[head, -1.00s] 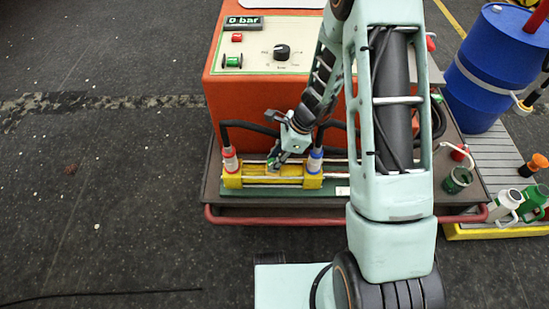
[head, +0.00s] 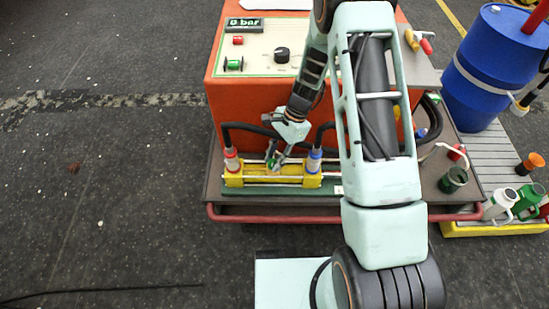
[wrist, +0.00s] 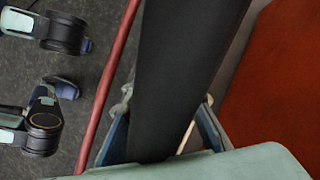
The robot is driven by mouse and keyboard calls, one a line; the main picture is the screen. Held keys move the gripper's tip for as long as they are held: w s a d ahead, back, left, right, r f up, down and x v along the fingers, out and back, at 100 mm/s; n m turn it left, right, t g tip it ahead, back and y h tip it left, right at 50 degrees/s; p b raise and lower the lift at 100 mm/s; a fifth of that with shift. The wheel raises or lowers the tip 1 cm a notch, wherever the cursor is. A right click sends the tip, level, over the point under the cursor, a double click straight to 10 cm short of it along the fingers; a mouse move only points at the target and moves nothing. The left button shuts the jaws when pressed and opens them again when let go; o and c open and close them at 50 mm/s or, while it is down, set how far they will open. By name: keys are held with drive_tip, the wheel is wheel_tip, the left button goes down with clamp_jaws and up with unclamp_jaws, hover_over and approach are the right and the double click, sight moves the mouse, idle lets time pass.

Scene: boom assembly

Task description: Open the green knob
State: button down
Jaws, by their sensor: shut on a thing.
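The green knob (head: 271,164) shows as a small patch at the fingertips of my gripper (head: 276,161), at the yellow block (head: 262,180). My gripper comes down onto it from the upper right and is shut on it. Most of the knob is covered by the fingers. In the wrist view, a wide black shape (wrist: 180,70) fills the middle, between and in front of the fingers, and hides the knob.
Black hoses with a red collar (head: 231,162) and a blue collar (head: 314,162) stand close on either side of my gripper. The orange cabinet (head: 235,105) rises behind. A display (head: 244,25) tops its panel. A red rail (head: 260,215) runs in front.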

idle(0.4)
drive_tip(key=c, duration=1.6)
unclamp_jaws()
drive_tip(key=shift+r, duration=0.1)
drive_tip(key=v, duration=1.2)
